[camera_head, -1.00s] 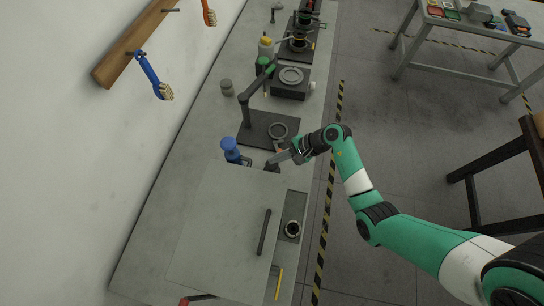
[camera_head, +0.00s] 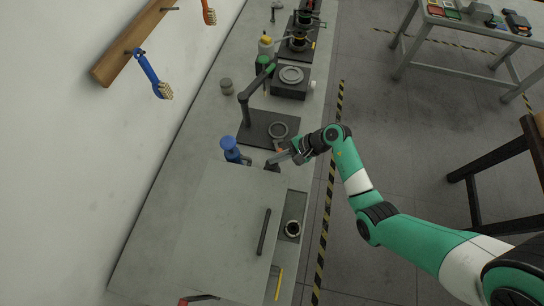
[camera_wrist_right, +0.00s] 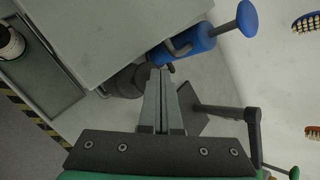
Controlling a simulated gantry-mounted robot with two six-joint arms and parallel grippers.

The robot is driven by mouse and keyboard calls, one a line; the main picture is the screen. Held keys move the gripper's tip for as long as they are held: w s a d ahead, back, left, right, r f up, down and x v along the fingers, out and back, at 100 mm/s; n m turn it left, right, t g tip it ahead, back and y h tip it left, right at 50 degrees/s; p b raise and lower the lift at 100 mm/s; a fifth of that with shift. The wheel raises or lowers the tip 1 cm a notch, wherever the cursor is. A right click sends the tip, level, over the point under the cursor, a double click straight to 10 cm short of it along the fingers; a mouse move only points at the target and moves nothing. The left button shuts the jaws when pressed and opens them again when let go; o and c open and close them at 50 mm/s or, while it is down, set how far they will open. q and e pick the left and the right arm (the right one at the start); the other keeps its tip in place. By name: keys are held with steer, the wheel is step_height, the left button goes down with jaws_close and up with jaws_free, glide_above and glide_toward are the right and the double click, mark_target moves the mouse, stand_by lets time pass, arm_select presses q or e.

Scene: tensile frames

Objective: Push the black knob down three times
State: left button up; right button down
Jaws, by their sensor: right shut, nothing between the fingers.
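My right gripper (camera_head: 274,161) is shut and empty, beside the far edge of the grey box (camera_head: 222,222). In the right wrist view its fingers (camera_wrist_right: 160,72) lie together. A dark round part (camera_wrist_right: 127,80), possibly the black knob, shows just left of the fingertips, partly hidden by the box and the fingers. I cannot tell whether the fingers touch it. In the head view the gripper covers this spot, and no knob shows clearly. My left gripper is in neither current view.
A blue-handled device (camera_head: 230,150) stands close left of the gripper. A dark stand with an upright arm (camera_head: 246,112) is just beyond. More dark fixtures (camera_head: 290,82) line the bench farther back. The floor right of the bench is free beside my arm.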

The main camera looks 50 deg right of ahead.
steer(key=shift+f+b, duration=0.6)
steer(key=shift+f, duration=0.35)
stand_by(0.7)
steer(key=shift+r, duration=0.15)
steer(key=shift+r+p, duration=1.1)
steer(key=shift+p, duration=0.05)
step_height(320, 180, up, 6)
steer(key=p, duration=0.5)
steer(key=shift+r+p, duration=0.15)
steer(key=shift+p, duration=0.2)
stand_by(1.6)
